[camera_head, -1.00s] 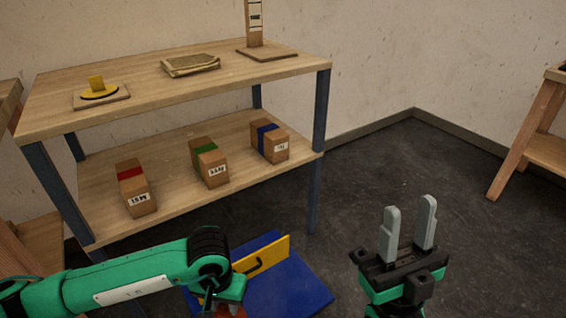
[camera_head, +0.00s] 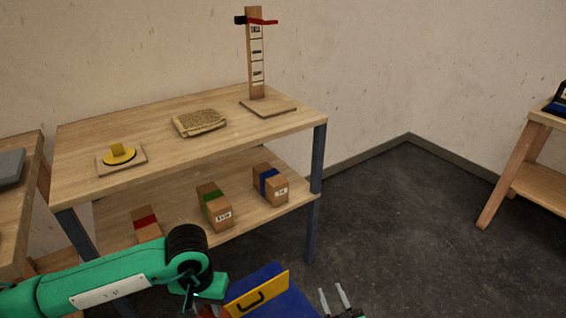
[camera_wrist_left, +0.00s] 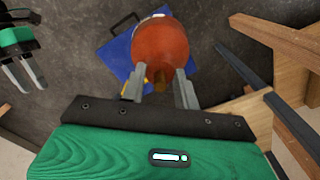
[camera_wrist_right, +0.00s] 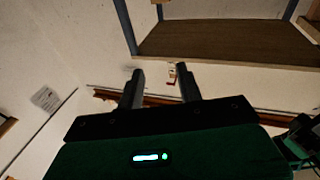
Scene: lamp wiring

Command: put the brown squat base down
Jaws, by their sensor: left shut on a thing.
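The brown squat base (camera_wrist_left: 160,44) is a rounded, reddish-brown body in the left wrist view. My left gripper (camera_wrist_left: 160,86) is shut on it, one finger on each side, with floor and a blue panel behind it. In the head view my left gripper (camera_head: 205,296) is at the bottom edge, in front of the shelf, and the base is mostly hidden there. My right gripper (camera_head: 336,298) is at the bottom edge, right of the blue panel. Its fingers are apart and empty, as the right wrist view (camera_wrist_right: 158,84) also shows.
Several banded boxes (camera_head: 214,207) stand below. A blue panel (camera_head: 262,277) with a yellow handled board lies before it.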

